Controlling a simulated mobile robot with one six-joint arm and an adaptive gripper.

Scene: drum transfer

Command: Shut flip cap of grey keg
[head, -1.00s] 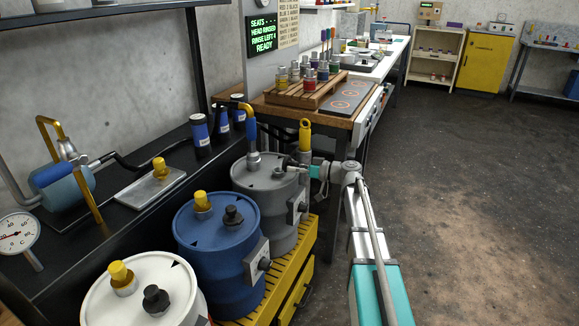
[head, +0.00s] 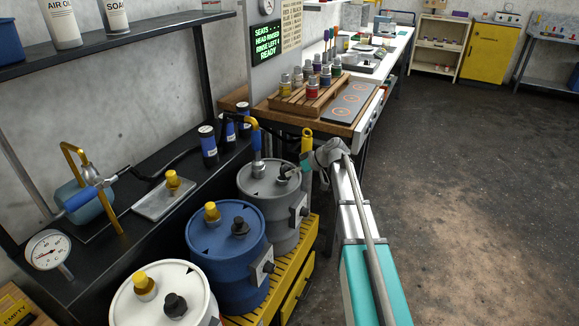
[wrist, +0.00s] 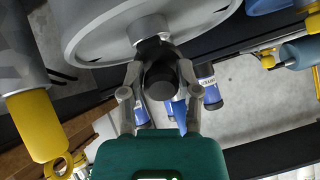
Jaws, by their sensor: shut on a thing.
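The grey keg (head: 272,225) stands at the far end of the row of kegs, upright. Its lid also fills the top of the wrist view (wrist: 90,28). My gripper (head: 289,171) is at the right side of the lid, reaching in from the right. In the wrist view my gripper (wrist: 160,72) has its two fingers closed on either side of the dark flip cap (wrist: 161,84), at a grey neck on the lid. The fingers partly hide the cap in the head view, and I cannot tell its exact angle. A grey coupler with a yellow hose bend (head: 257,158) sits on the same lid.
The blue keg (head: 226,262) and white keg (head: 150,312) stand nearer, on a yellow slatted stand (head: 300,262). A yellow ringed handle (head: 307,143) stands close behind my gripper. A bench (head: 340,125) is beyond. The floor to the right is clear.

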